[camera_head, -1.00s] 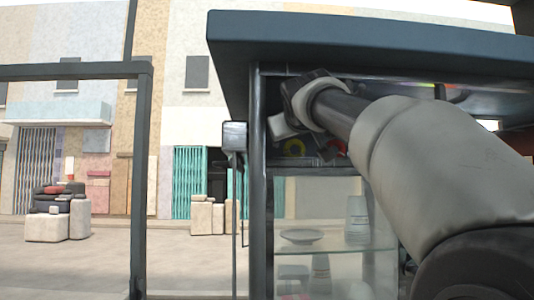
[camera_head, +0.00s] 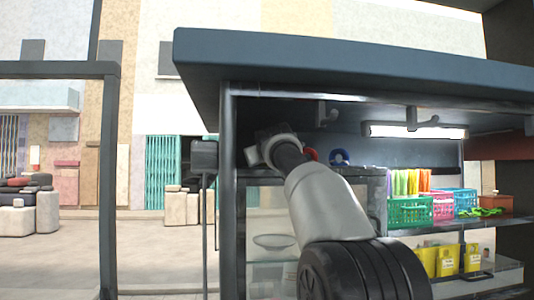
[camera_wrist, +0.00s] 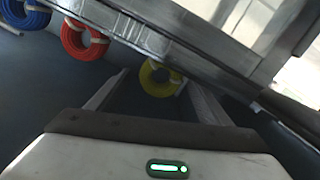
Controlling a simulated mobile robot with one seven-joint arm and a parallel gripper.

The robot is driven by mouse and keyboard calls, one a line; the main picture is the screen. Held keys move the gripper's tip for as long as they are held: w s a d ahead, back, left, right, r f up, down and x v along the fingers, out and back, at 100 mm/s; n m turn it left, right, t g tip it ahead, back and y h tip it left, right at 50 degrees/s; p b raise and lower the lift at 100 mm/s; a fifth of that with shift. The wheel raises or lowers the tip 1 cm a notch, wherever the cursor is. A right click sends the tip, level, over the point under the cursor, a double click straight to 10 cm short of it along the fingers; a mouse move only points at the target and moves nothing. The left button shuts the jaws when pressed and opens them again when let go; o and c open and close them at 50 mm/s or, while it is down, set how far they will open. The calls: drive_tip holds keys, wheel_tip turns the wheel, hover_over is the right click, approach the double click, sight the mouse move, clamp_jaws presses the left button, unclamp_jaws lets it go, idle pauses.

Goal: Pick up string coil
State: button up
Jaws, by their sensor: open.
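A yellow string coil (camera_wrist: 149,84) hangs at the centre of the wrist view, beyond a metal bar. My gripper (camera_wrist: 158,82) is open, with one finger on each side of the yellow coil in the picture; I cannot tell whether the coil is between the fingers in depth. A red coil (camera_wrist: 80,42) and a blue coil (camera_wrist: 22,17) are to its left. In the head view, the red coil (camera_head: 312,154) and the blue coil (camera_head: 339,157) show beside my arm under the stall roof. The yellow coil is hidden there.
The stall roof (camera_head: 350,62) hangs over my arm, with a post (camera_head: 228,190) at its left. A glass cabinet (camera_head: 268,225) stands below my gripper. Shelves at right hold a green basket (camera_head: 410,212) and yellow packets (camera_head: 447,260). A lit lamp (camera_head: 415,132) hangs under the roof.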

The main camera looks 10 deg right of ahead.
drive_tip(key=shift+w, duration=0.5)
drive_tip(key=c, duration=1.1)
drive_tip(key=shift+o, duration=0.2)
drive_tip(key=shift+s+r, duration=0.1)
